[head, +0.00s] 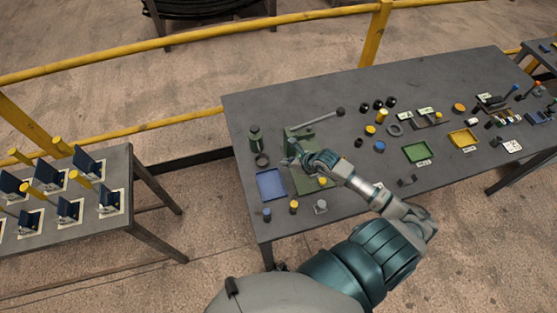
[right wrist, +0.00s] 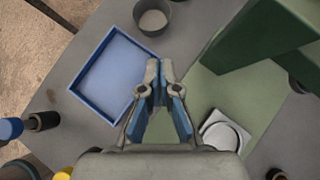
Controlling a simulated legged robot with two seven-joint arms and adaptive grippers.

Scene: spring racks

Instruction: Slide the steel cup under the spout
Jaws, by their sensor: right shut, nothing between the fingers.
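A small dark grey round cup, open at the top, (right wrist: 152,17) stands behind the blue tray in the right wrist view. It looks like the steel cup. It also shows in the head view (head: 262,160), in front of a green bottle. The green stand (head: 300,137) with a long lever is to its right; its upper part also shows in the right wrist view (right wrist: 262,42). I cannot make out the spout clearly. My right gripper (right wrist: 158,66) is shut and empty, apart from the cup, above the blue tray's right edge and the green base. My left gripper is out of view.
A blue tray (head: 258,187) lies at the table's left front. A pale square plate with a round disc (right wrist: 226,132) lies on the green base. Small knobs stand along the front edge. Several parts and trays crowd the right side of the table (head: 345,225).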

